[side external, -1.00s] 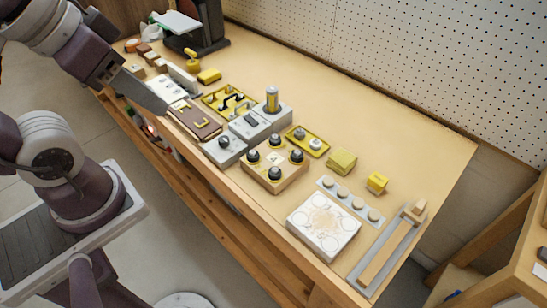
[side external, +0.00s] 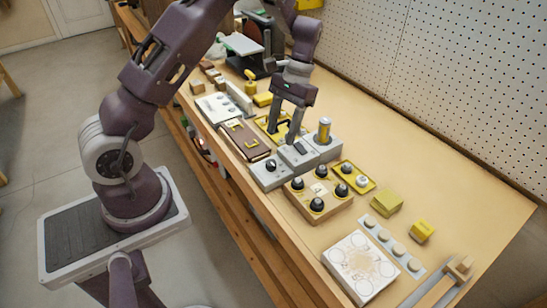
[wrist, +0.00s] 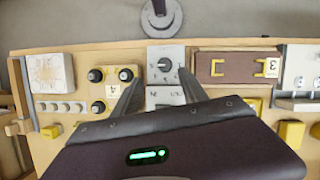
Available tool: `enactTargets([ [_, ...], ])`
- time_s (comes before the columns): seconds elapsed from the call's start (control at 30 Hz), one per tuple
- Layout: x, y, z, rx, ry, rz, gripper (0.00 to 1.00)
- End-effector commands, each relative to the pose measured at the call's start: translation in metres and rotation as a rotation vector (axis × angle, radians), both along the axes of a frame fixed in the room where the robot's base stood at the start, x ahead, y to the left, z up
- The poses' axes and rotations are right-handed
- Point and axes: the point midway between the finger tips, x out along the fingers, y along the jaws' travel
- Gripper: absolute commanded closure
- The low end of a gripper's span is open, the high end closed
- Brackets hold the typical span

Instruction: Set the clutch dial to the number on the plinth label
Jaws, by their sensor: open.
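A grey box with a black dial (side external: 271,165) stands near the front edge of the bench. In the wrist view the dial (wrist: 165,64) is a dark knob with a light pointer mark; its numbers are too small to read. Behind it are a grey switch box (side external: 298,152) and a grey block with an upright yellow-banded cylinder (side external: 324,131). A wooden block with several black knobs bears a label "4" (wrist: 111,90). I cannot tell which of these is the plinth. My gripper (side external: 283,135) is open and empty, pointing down above the bench, with the dial between its fingers in the wrist view.
A brown box with a yellow handle and a label "3" (wrist: 271,66) sits beside the dial box. The knobbed wooden block (side external: 317,202) is on its other side. A yellow tray (side external: 353,177) lies close by. The bench's back strip (side external: 420,160) is clear.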

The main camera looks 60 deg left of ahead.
Motion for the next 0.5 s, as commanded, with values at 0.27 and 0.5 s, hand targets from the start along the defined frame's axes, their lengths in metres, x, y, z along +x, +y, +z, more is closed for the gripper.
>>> enactTargets([
  [0.27, -0.01, 0.006, -0.048, 0.006, 0.052, -0.003, 0.5],
  [0.5, -0.024, 0.003, -0.085, 0.007, 0.048, -0.003, 0.5],
])
